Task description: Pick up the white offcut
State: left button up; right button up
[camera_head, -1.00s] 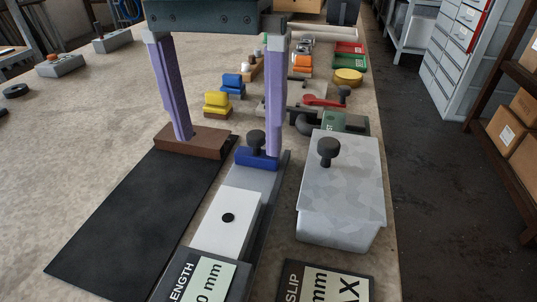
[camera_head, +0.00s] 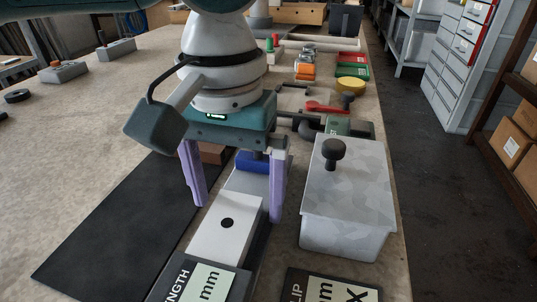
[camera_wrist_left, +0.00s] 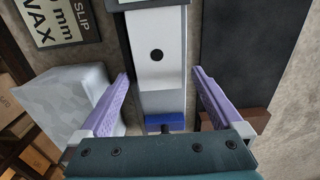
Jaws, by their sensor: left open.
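The white offcut (camera_head: 222,238), a pale block with a black dot on top, lies in the grey channel in front of the blue block (camera_head: 250,163). In the left wrist view the white offcut (camera_wrist_left: 158,72) shows between the fingertips. My left gripper (camera_head: 238,211) is open, its lilac fingers spread to either side of the offcut's far end, with a gap on each side. In the wrist view the open left gripper (camera_wrist_left: 160,72) holds nothing. My right gripper is out of view.
A grey lidded box (camera_head: 347,190) with a black knob stands close on the right. A black mat (camera_head: 105,235) lies left, with a brown block (camera_head: 213,153) at its far end. A length sign (camera_head: 205,285) stands at the near end of the channel.

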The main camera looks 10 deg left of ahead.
pick_arm(q)
jog(key=shift+c, duration=0.2)
jog(key=c, duration=1.4)
